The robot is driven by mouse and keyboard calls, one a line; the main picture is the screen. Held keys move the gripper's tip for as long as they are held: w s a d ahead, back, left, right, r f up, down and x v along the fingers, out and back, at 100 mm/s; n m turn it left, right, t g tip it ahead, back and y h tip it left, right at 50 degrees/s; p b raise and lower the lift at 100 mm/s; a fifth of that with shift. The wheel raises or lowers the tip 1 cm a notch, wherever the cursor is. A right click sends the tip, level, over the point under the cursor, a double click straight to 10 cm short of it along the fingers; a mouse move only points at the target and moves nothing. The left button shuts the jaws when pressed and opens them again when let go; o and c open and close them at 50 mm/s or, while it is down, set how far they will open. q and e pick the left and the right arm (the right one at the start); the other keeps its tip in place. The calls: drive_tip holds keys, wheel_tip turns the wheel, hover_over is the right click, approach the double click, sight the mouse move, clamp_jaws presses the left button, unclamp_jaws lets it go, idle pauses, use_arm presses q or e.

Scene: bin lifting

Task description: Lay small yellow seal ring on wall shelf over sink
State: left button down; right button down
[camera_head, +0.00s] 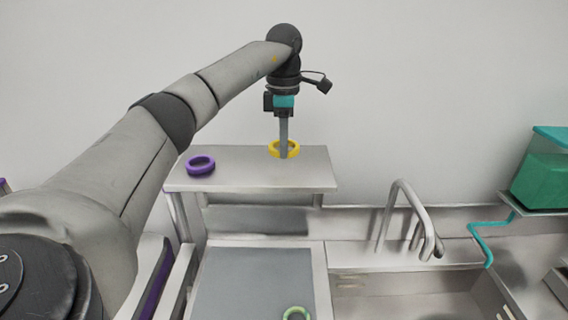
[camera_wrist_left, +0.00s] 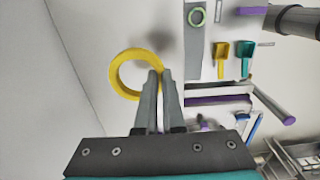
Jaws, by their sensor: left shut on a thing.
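The small yellow seal ring (camera_head: 271,149) is at the far edge of the wall shelf (camera_head: 260,177) in the head view. My left gripper (camera_head: 284,154) points down from above, shut on the ring. In the left wrist view the fingertips (camera_wrist_left: 159,74) pinch the right side of the yellow ring (camera_wrist_left: 118,74). I cannot tell whether the ring touches the shelf. A purple ring (camera_head: 201,165) lies on the shelf's left part. The sink (camera_head: 425,303) is at the lower right. My right gripper is not in view.
A green ring (camera_head: 296,313) lies on the grey surface below the shelf. A curved faucet (camera_head: 409,205) stands right of the shelf. A green container (camera_head: 541,180) sits at the far right. The shelf's front and right parts are clear. The wall is close behind.

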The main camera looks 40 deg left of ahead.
sight(284, 176)
use_arm(q)
drive_tip(key=shift+f, duration=2.45)
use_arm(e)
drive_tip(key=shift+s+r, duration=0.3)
use_arm(q)
drive_tip(key=shift+f, duration=0.15)
drive_tip(key=c, duration=1)
unclamp_jaws()
wheel_tip(284, 176, up, 11)
drive_tip(key=shift+d+r, duration=0.1)
drive_tip(key=shift+r, duration=0.6)
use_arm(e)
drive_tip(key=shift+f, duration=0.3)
use_arm(q)
drive_tip(key=shift+f, duration=0.1)
